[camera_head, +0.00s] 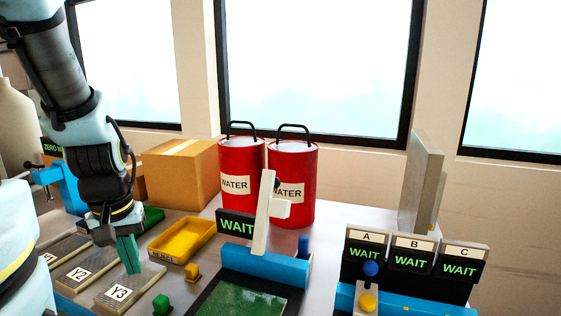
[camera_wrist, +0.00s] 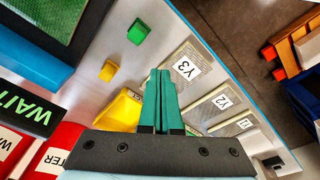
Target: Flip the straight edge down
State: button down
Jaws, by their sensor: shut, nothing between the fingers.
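A white upright bar (camera_head: 262,212), which looks like the straight edge, stands raised with a slight tilt on a blue base (camera_head: 262,265). It has a short side tab. A bath with a green surface (camera_head: 235,303) lies in front of the blue base; a green panel in a dark frame also shows at the top left of the wrist view (camera_wrist: 48,18). My gripper (camera_head: 130,262) points down with its teal fingers together and empty, over the plate marked Y3, well left of the bar. The shut fingers also show in the wrist view (camera_wrist: 161,80).
Two red WATER drums (camera_head: 292,210) stand behind. A WAIT sign (camera_head: 236,226) is beside the bar. A blue unit with A, B, C signs (camera_head: 411,258) is at right.

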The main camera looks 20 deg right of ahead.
jog(key=w+d+r+m+g+p, duration=0.1)
jog(key=w+d+r+m, duration=0.1)
jog(key=w+d+r, duration=0.35)
jog(key=w+d+r+m, duration=0.1)
jog(key=w+d+r, duration=0.2)
jog(key=d, duration=0.6)
jog(key=s+d+r+m, duration=0.1)
jog(key=d+r+m, duration=0.1)
jog(key=d+r, duration=0.5)
jog(key=s+d+r+m+g+y+p, duration=0.1)
jog(key=d+r+m, duration=0.1)
jog(key=d+r, duration=0.5)
jog(key=d, duration=0.5)
jog(key=shift+s+d+r, duration=0.25)
jog(key=shift+s+d, duration=0.1)
jog(key=shift+s, duration=0.05)
